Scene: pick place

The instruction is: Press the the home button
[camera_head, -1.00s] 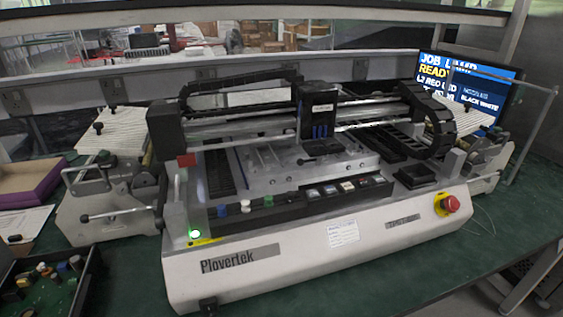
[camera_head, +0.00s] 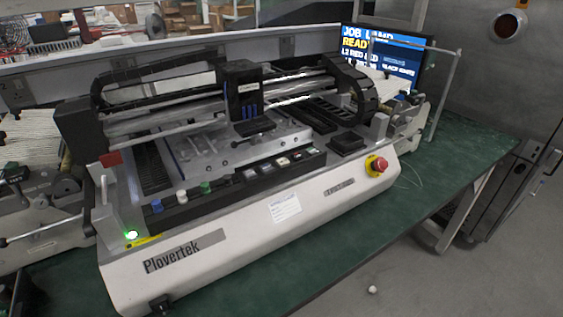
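A white bench machine labelled Plovertek (camera_head: 240,237) stands on the green table. Its black front panel carries a row of several small square buttons (camera_head: 283,162), one of them pale, the others dark or reddish. Left of them are blue (camera_head: 157,205), white (camera_head: 181,196) and green (camera_head: 205,187) round controls. I cannot read any label, so I cannot tell which one is the home button. A red round button on a yellow base (camera_head: 377,166) sits on the right front. A green light (camera_head: 132,234) glows at the left front corner. My gripper is not in view.
A black gantry head (camera_head: 239,90) spans above the machine bed behind the buttons. A screen (camera_head: 380,60) reading "READY" stands behind at right. The green table (camera_head: 450,170) is mostly bare at right. Grey floor (camera_head: 400,285) lies in front. Another mechanism (camera_head: 40,205) stands at left.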

